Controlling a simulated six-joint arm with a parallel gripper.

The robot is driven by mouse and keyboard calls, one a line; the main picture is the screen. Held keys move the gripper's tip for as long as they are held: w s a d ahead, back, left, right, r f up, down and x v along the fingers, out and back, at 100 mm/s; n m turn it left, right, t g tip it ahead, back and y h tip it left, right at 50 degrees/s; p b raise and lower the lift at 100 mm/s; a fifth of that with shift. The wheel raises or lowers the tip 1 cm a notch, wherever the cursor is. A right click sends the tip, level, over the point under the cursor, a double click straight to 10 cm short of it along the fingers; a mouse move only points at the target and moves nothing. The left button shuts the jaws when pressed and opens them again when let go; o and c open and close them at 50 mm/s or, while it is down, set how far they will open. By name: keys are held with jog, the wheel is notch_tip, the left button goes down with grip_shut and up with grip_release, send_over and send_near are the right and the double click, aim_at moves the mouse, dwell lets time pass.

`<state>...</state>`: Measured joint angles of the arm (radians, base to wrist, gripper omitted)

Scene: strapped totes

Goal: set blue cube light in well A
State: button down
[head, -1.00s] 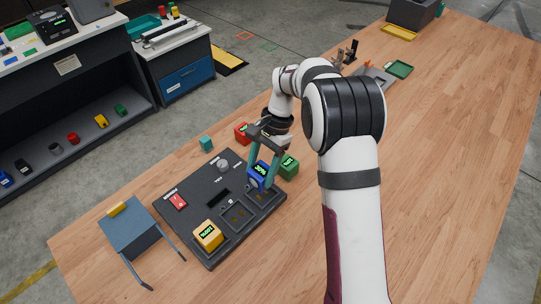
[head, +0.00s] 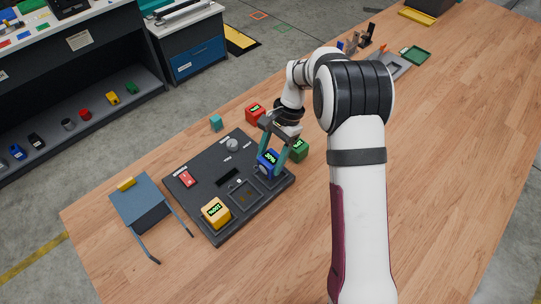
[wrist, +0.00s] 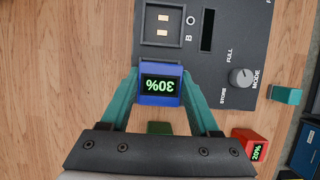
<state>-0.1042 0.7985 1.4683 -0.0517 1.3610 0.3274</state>
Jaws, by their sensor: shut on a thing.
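The cube is at the right end of the dark panel's (head: 205,165) row of wells. I cannot tell whether the cube touches the panel. The empty well B (wrist: 163,38) lies beside it.
A yellow cube (head: 216,213) sits at the panel's near end. A green cube (head: 299,150) stands close to my gripper, and a red cube (head: 255,113) and a teal block (head: 216,123) stand behind the panel. A blue-grey stand (head: 142,200) is at left.

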aim_at(270, 158)
jog(key=shift+f, duration=0.1)
dwell(0.3)
jog(key=shift+f, duration=0.35)
jog(key=shift+f, duration=0.1)
jog(key=shift+f, duration=0.8)
jog(key=shift+c, duration=0.2)
grip_release()
jog(key=shift+o, duration=0.2)
jog(key=shift+r, duration=4.5)
